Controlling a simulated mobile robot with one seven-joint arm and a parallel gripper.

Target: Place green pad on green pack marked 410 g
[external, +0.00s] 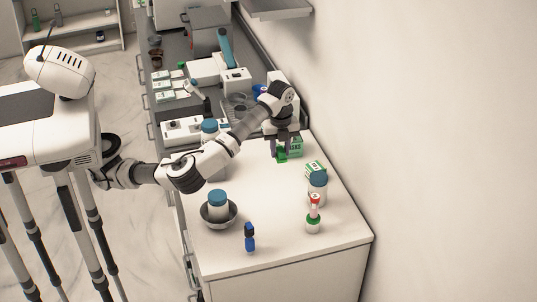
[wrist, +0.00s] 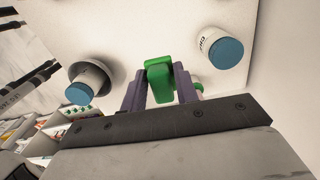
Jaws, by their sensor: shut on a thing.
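My gripper (external: 281,152) is over the far part of the white counter, pointing down. It is shut on the green pad (external: 282,158). In the wrist view the green pad (wrist: 158,70) sticks out between the two dark fingers (wrist: 160,88). A green pack (external: 297,147) stands just right of and behind the gripper, partly hidden by it. A second green-and-white pack (external: 315,169) is nearer the front right, behind a blue-lidded jar. The 410 g mark is too small to read on either pack.
A bowl (external: 219,214) holds another blue-lidded jar (external: 217,199).

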